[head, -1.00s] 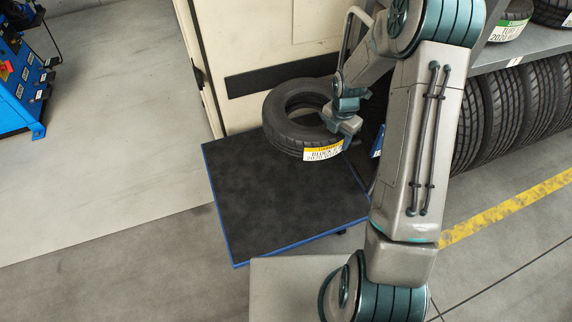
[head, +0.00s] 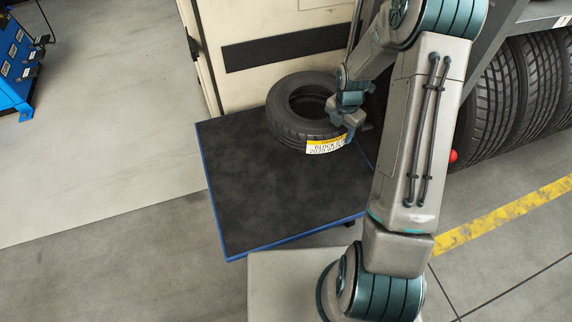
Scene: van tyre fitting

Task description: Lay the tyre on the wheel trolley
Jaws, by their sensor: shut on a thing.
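The tyre (head: 290,125) is black, with a yellow and white label on its near side. It lies about flat at the back right of the wheel trolley (head: 270,205), a dark flat deck with a blue edge. I cannot tell whether the tyre rests on the deck or is held just above it. My gripper (head: 340,115) is shut on the right side of the tyre wall, and the arm hides part of that side. The trolley's back right corner is hidden behind the tyre and my arm.
A cream van body (head: 280,50) with a dark strip stands right behind the trolley. A rack with several upright tyres (head: 518,85) is at the right. A blue tool cart (head: 14,65) is at the far left. The trolley's front and left deck is bare, and the left floor is clear.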

